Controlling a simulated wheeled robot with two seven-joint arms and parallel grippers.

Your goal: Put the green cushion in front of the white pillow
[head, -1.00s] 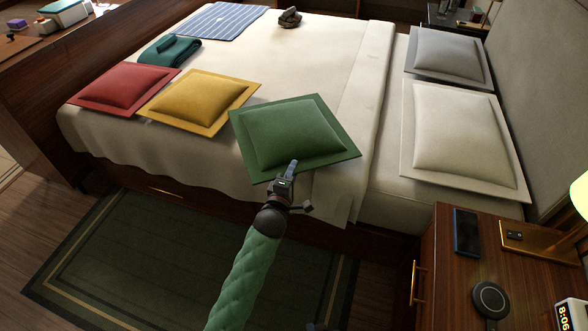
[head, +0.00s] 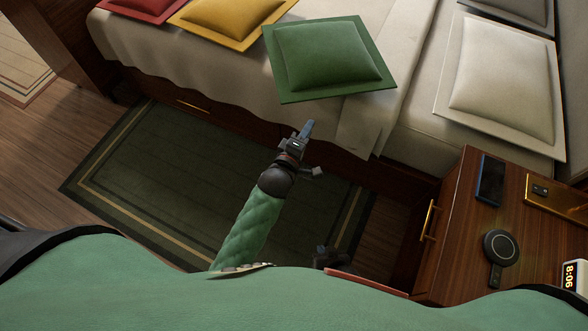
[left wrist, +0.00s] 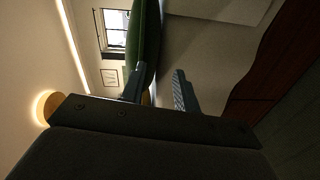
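The green cushion (head: 325,55) lies flat on the near edge of the bed, left of the white pillow (head: 500,82), with bare bedding between them. My left gripper (head: 306,130) is just off the bed's side, below the cushion's near edge in the head view and apart from it. In the left wrist view my left gripper's fingers (left wrist: 158,88) are spread with nothing held between them. The cushion (left wrist: 145,35) shows edge-on beyond the fingertips there. My right gripper (head: 330,258) is a dark shape low in the head view, partly hidden by my body; its fingers are unclear.
A yellow cushion (head: 225,18) and a red cushion (head: 145,6) lie left of the green one. A grey pillow (head: 520,8) is behind the white one. A nightstand (head: 460,225) with a phone and round charger stands at right. A green rug (head: 165,165) covers the floor.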

